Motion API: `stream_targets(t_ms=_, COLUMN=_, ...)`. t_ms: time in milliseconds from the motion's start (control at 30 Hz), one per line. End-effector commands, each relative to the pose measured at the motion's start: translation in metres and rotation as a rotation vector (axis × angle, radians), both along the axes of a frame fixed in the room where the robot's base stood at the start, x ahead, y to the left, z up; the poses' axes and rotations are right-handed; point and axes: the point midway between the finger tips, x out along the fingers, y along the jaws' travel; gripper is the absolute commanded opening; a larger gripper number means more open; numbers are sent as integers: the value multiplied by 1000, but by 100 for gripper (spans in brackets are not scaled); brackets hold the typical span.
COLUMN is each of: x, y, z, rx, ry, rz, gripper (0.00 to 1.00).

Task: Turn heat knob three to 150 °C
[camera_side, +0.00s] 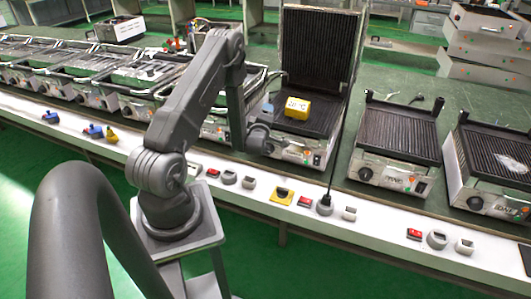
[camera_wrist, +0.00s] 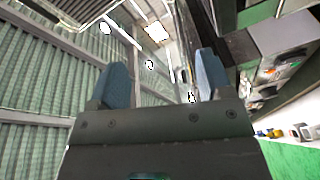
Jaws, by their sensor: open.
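Round grey knobs sit on the white front ledge in the side view: a left one (camera_side: 229,177), a middle one (camera_side: 324,205) with a dark cable rising from it, and a right one (camera_side: 436,239). I cannot tell which is heat knob three. A yellow block reading about 21 °C (camera_side: 297,108) sits on the open grill (camera_side: 318,50). My gripper (camera_wrist: 162,72) shows two blue fingers spread apart with nothing between them, aimed up towards the ceiling in the wrist view.
Red switches (camera_side: 305,201) and small grey boxes (camera_side: 349,213) flank the knobs. A yellow-based black knob (camera_side: 283,195) is on the ledge. More grills (camera_side: 396,130) stand behind. Blue (camera_side: 50,117) and yellow pieces lie at left. Space above the right ledge is free.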

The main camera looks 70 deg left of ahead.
Motion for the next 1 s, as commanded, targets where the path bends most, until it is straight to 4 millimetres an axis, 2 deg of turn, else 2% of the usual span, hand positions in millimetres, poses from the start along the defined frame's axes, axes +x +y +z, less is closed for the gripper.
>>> stream_targets(t_ms=33, x=0, y=-1, z=-27, rx=-6, ry=6, rz=-1, gripper=73)
stream_targets(t_ms=100, x=0, y=-1, z=-54, rx=-4, ry=4, rz=0, gripper=73)
stream_targets(t_ms=200, x=0, y=-1, z=-86, rx=-3, ry=3, rz=-1, gripper=73)
stream_targets(t_ms=300, x=0, y=0, z=-106, rx=-1, ry=2, rz=0, gripper=73)
stream_targets(t_ms=567, x=0, y=0, z=-131, rx=-1, ry=2, rz=-1, gripper=73)
stream_targets(t_ms=900, x=0, y=-1, z=-189, rx=-1, ry=3, rz=0, gripper=73)
stream_targets(t_ms=1000, x=8, y=13, z=-186, rx=2, ry=-2, rz=2, gripper=73)
